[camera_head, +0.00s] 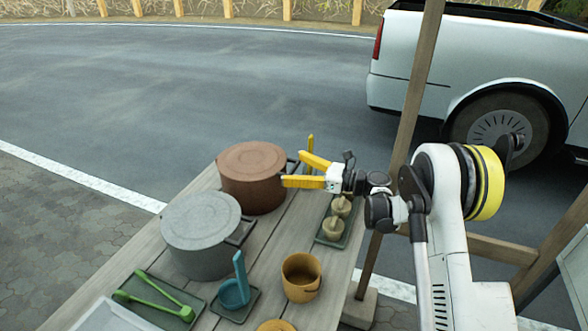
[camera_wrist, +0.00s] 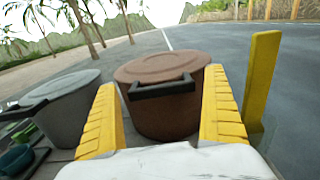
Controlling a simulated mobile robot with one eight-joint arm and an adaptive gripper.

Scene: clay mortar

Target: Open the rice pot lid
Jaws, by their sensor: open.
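A reddish-brown pot (camera_head: 252,192) with a flat round lid (camera_head: 254,157) stands at the far end of the wooden table. The lid is on the pot. In the wrist view the pot (camera_wrist: 165,118) is straight ahead, with a dark bar handle (camera_wrist: 162,88) on its near side. A grey lidded pot (camera_head: 203,252) stands in front of it, also closed. Its edge shows at left in the wrist view (camera_wrist: 65,115). My gripper (camera_head: 294,168) is open and empty, just right of the brown pot, with its yellow fingers pointing at the handle. Whether they touch it is unclear.
A thin yellow upright post (camera_wrist: 262,80) stands close right of my fingers. A tray (camera_head: 325,240) with small lidded pots is below my gripper. An orange cup (camera_head: 301,279), a blue ladle (camera_head: 237,285) and green tongs (camera_head: 160,298) lie nearer. A wooden post (camera_head: 405,130) rises beside my arm.

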